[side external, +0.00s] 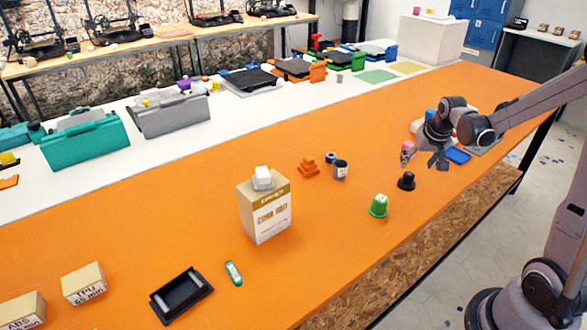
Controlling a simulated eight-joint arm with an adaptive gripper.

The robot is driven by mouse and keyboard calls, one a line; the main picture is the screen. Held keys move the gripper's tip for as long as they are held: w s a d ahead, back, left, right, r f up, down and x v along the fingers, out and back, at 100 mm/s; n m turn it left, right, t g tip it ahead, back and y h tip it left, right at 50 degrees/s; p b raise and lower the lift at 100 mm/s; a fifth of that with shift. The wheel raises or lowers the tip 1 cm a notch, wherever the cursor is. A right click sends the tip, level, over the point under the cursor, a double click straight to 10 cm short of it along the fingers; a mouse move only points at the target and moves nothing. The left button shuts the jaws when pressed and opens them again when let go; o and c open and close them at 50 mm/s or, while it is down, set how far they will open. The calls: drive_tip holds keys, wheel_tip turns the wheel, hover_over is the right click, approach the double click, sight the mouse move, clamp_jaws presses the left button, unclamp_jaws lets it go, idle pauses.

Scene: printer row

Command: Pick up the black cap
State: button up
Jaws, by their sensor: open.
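The black cap (406,181) stands on the orange table towards its right front edge, a small dark piece with a wider base. My gripper (424,160) is open, above and a little to the right of the cap in the side external view. Its fingers point down and are apart from the cap. Nothing is seen between the fingers. A pink thing shows just behind the gripper's left finger.
A green cup-like piece (378,206) stands left of the cap. A grey-and-dark cylinder (341,170), orange stacked piece (308,167) and cardboard box (265,210) stand further left. The table's front edge is close.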

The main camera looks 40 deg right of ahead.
sight(410, 174)
drive_tip(key=shift+x, duration=4.05)
drive_tip(key=shift+w+d, duration=0.1)
drive_tip(key=shift+w, duration=0.05)
drive_tip(key=c, duration=1.3)
